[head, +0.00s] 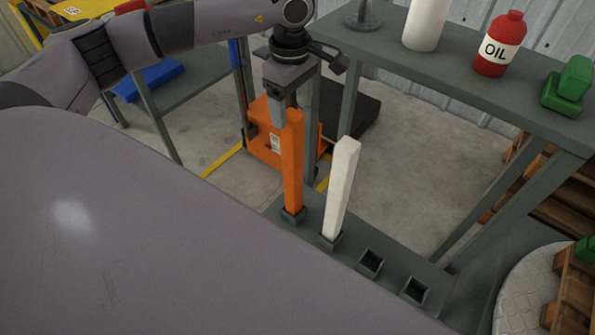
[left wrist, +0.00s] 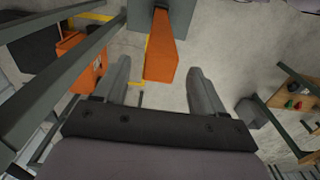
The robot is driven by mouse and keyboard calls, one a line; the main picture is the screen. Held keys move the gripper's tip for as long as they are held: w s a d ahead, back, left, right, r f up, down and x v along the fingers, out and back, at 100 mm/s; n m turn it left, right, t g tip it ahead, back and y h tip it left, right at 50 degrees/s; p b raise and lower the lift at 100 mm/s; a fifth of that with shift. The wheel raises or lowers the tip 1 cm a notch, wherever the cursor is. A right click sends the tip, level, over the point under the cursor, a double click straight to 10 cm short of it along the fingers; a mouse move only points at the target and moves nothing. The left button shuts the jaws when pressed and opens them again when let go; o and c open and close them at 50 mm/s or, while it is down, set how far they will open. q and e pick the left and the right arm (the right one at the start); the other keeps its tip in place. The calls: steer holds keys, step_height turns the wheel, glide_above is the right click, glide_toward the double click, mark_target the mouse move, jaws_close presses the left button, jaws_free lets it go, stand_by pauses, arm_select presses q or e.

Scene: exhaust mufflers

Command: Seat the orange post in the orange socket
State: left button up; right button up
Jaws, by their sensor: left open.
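The orange post (head: 292,165) stands upright with its lower end in a square grey socket (head: 292,215) at the left end of a grey rack. I see no orange marking on any socket. My left gripper (head: 282,105) is at the top of the post, pointing down, with its jaws open. In the left wrist view the post (left wrist: 161,60) shows between the two spread fingers (left wrist: 160,72), with gaps on both sides. One finger is partly hidden in the head view. My right gripper is not in view.
A white post (head: 341,190) stands in the socket just right of the orange one. Two empty sockets (head: 370,262) (head: 415,290) lie farther right. A table with a red oil bottle (head: 500,45) and green blocks (head: 567,88) is behind. An orange machine (head: 262,135) stands behind the post.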

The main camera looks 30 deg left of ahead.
mark_target(292, 129)
arm_select(q)
step_height(292, 129, down, 7)
steer(key=shift+r+p, duration=0.2)
steer(key=shift+p, duration=0.3)
jaws_close()
steer(key=shift+r, duration=0.1)
